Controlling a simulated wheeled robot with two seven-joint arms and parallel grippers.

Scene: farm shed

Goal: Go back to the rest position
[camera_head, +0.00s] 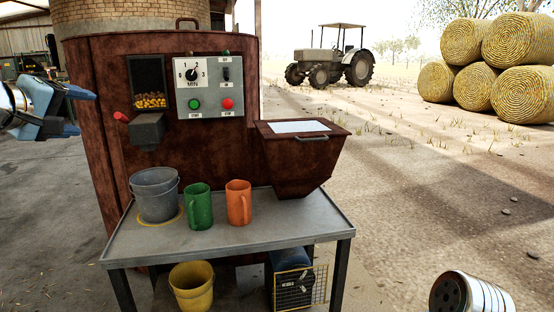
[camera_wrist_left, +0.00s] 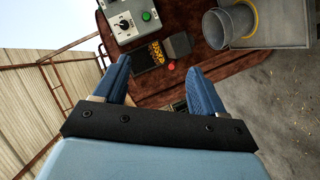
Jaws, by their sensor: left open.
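My left gripper (camera_head: 80,113) is at the left edge of the head view, left of the rust-brown machine (camera_head: 240,150) and apart from it. Its blue fingers are spread with nothing between them. In the left wrist view the open fingers (camera_wrist_left: 158,66) point toward the machine, which shows tilted beyond them. My right gripper is not in view. A white ribbed cylinder with a dark end stands at the lower right of the head view, and I cannot tell whether it is part of my right arm.
A metal table (camera_head: 275,228) before the machine holds a grey bucket (camera_head: 157,199), a green mug (camera_head: 198,207) and an orange mug (camera_head: 238,204). A yellow bucket (camera_head: 192,290) is below. The control panel (camera_head: 209,88) faces me. Open ground lies right.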

